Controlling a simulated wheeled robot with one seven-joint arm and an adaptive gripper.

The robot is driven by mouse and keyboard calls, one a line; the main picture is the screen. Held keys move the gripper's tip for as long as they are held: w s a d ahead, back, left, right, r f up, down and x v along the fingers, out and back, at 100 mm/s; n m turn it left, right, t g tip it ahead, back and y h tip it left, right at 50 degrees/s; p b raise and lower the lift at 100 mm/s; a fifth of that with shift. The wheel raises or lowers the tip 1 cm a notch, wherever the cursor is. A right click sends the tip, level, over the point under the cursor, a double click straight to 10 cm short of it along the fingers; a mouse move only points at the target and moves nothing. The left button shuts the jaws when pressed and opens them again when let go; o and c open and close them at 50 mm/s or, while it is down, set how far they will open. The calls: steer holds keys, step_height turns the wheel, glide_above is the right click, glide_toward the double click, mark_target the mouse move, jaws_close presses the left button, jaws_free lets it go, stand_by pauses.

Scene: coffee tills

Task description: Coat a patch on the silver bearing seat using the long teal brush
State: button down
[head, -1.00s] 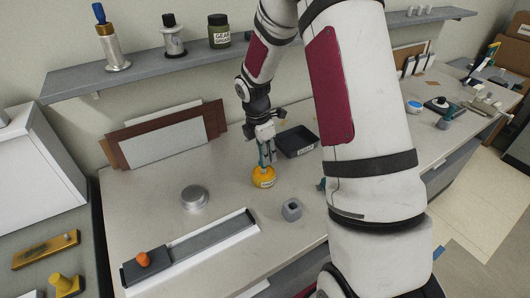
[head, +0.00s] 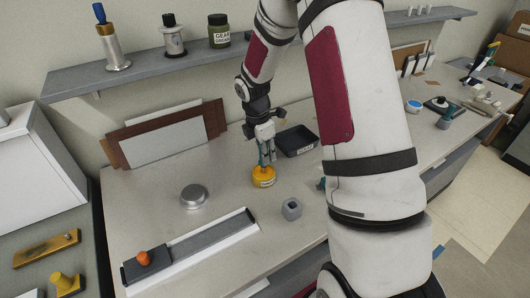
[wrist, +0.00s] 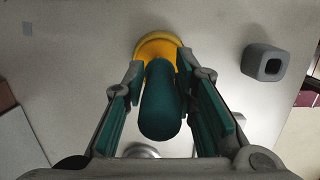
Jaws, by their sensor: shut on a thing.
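My gripper (head: 266,156) is shut on the long teal brush (wrist: 160,105), which points down from the fingers. In the wrist view the teal handle fills the space between the two finger pads. The brush's lower end is at a yellow pot (head: 263,177) with a label, seen in the wrist view as a yellow rim (wrist: 158,42) behind the handle. The bristles are hidden, and I cannot tell how deep they sit in the pot. The silver bearing seat (head: 194,196) is a round metal disc on the bench to the left of the pot.
A grey hollow block (head: 292,209) stands right of the pot. A black labelled tray (head: 297,140) lies behind it. A long grey strip in a white frame (head: 205,248) with an orange knob lies in front. Panels lean on the wall. Bench between pot and seat is clear.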

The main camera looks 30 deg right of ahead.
steer(key=shift+r+p, duration=1.25)
steer(key=shift+r, duration=2.25)
